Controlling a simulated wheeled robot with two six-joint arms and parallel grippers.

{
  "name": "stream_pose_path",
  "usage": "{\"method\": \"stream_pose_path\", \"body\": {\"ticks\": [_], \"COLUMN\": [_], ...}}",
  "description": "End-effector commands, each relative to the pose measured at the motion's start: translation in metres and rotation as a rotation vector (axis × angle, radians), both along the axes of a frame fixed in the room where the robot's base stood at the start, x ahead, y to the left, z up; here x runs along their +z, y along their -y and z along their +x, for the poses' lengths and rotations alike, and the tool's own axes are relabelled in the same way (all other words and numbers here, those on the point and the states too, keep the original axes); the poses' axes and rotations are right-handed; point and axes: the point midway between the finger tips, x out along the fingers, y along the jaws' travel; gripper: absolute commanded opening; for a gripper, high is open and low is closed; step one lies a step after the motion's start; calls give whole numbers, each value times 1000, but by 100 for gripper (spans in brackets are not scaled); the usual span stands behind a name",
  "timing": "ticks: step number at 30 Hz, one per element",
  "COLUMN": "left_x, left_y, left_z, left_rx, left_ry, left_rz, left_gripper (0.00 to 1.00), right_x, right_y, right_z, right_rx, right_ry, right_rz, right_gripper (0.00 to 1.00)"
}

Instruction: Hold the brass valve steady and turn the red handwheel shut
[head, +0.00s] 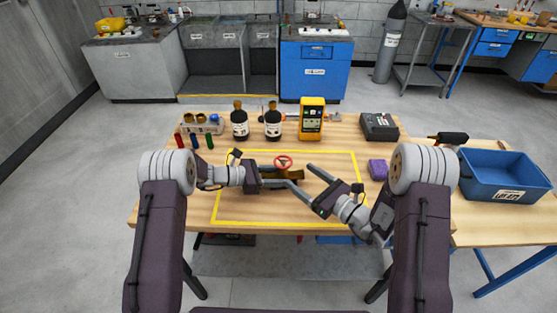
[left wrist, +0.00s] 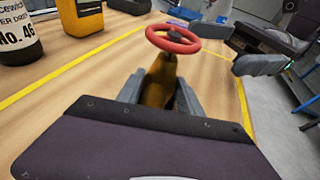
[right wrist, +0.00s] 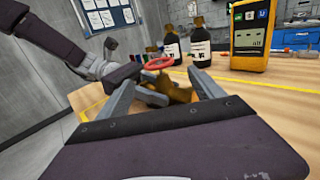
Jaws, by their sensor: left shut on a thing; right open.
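The brass valve (head: 293,174) stands on the wooden table inside the yellow outline, with the red handwheel (head: 283,162) on top. In the left wrist view the valve body (left wrist: 160,82) sits between my left fingers, below the handwheel (left wrist: 173,39). My left gripper (head: 288,182) is shut on the valve body. My right gripper (head: 312,178) is open and empty, to the right of the valve and apart from it. In the right wrist view the valve (right wrist: 172,88) and handwheel (right wrist: 159,63) show beyond and between the open fingers. Part of the valve is hidden by my left gripper.
Two dark bottles (head: 240,124) and a yellow meter (head: 312,118) stand behind the outline. A purple block (head: 378,169) lies right of it, and a dark grey device (head: 379,126) sits behind that. A blue bin (head: 503,176) is on the right-hand table. The front of the outlined area is clear.

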Motion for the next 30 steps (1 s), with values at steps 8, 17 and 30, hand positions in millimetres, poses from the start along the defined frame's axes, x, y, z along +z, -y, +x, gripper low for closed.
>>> {"method": "stream_pose_path", "body": {"ticks": [8,17,30], "left_x": [1,1,1], "left_y": [0,0,0], "left_z": [0,0,0], "left_rx": [0,0,0], "left_ry": [1,1,1], "left_rz": [-1,-1,-1], "left_gripper": [20,20,20], "right_x": [1,0,1], "right_y": [-44,-79,-83], "right_z": [41,78,82], "right_rx": [5,0,-2], "right_ry": [5,1,1], "right_rz": [-1,1,1], "right_gripper": [77,77,49]}}
